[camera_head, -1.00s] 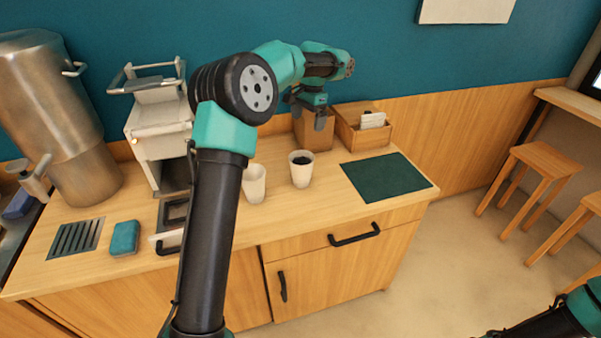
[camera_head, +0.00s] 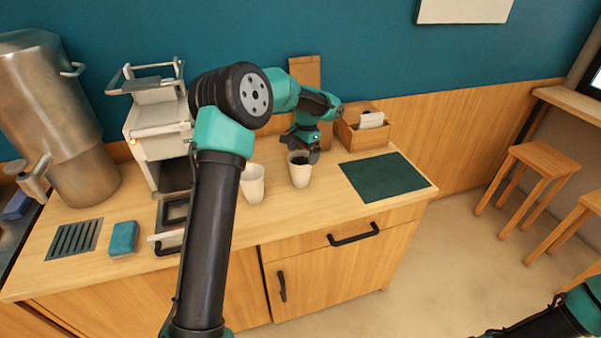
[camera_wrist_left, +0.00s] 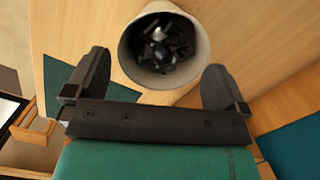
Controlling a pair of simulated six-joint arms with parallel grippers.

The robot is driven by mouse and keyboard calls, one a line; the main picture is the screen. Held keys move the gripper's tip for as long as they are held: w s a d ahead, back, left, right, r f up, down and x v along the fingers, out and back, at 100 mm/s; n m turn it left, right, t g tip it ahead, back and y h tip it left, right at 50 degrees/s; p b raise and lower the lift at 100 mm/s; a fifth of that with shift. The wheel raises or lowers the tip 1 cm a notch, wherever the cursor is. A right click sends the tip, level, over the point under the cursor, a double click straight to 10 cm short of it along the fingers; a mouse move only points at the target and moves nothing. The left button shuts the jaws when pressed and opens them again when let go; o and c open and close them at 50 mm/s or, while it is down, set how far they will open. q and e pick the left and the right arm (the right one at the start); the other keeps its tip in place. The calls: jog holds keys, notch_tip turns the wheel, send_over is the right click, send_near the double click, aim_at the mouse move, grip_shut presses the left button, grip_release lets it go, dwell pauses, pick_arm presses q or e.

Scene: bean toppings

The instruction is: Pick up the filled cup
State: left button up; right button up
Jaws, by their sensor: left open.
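The filled cup (camera_head: 300,173) is white and stands upright on the counter, with dark beans inside. It also shows in the left wrist view (camera_wrist_left: 142,75), its mouth and beans facing the camera. My left gripper (camera_head: 302,152) is at the cup's rim; in the left wrist view its two fingers (camera_wrist_left: 155,82) are apart, one on either side of the cup. It is open and holds nothing. A second white cup (camera_head: 252,184) stands just left of the filled one. My right arm shows only at the bottom right corner, its gripper out of view.
A dark green mat (camera_head: 388,177) lies to the right. A white machine (camera_head: 160,140), blue sponge (camera_head: 123,238) and metal urn (camera_head: 50,110) are at left.

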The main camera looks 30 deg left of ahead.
aim_at(301, 171)
pick_arm(q)
jog(key=shift+f, duration=0.1)
jog(key=shift+s+a+f, duration=0.15)
jog(key=shift+f, duration=1.1)
jog(key=shift+s+a+f, duration=0.1)
jog(key=shift+s+f, duration=0.05)
jog(key=shift+f, duration=1.05)
jog(key=shift+c, duration=0.5)
jog(key=c, duration=0.7)
